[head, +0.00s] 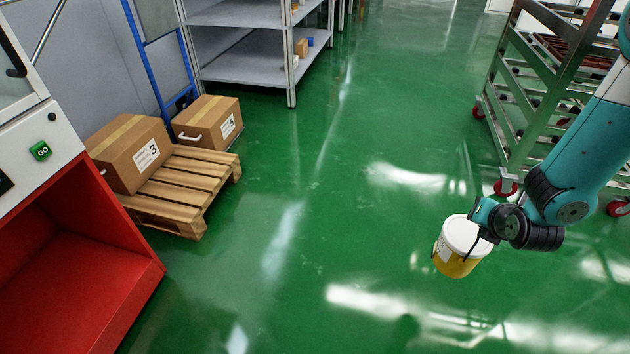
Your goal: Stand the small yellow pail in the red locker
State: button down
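The small yellow pail (456,264) has a white lid and a pale label, and it is at the right of the head view. My gripper (468,240) is at the pail's upper right side, with a dark finger along its wall, and appears shut on it. The pail looks held above the green floor, slightly tilted in the picture. A wide stretch of floor separates the pail from the locker.
A wooden pallet (187,190) with two cardboard boxes (130,154) stands beside the locker. A white panel with a green GO button (40,151) is above the locker. Grey shelves (240,55) stand behind, and a wheeled metal rack (545,90) at right. The middle floor is clear.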

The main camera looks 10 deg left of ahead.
aim_at(93, 297)
jog(key=i, duration=1.7)
jog(key=u, duration=2.25)
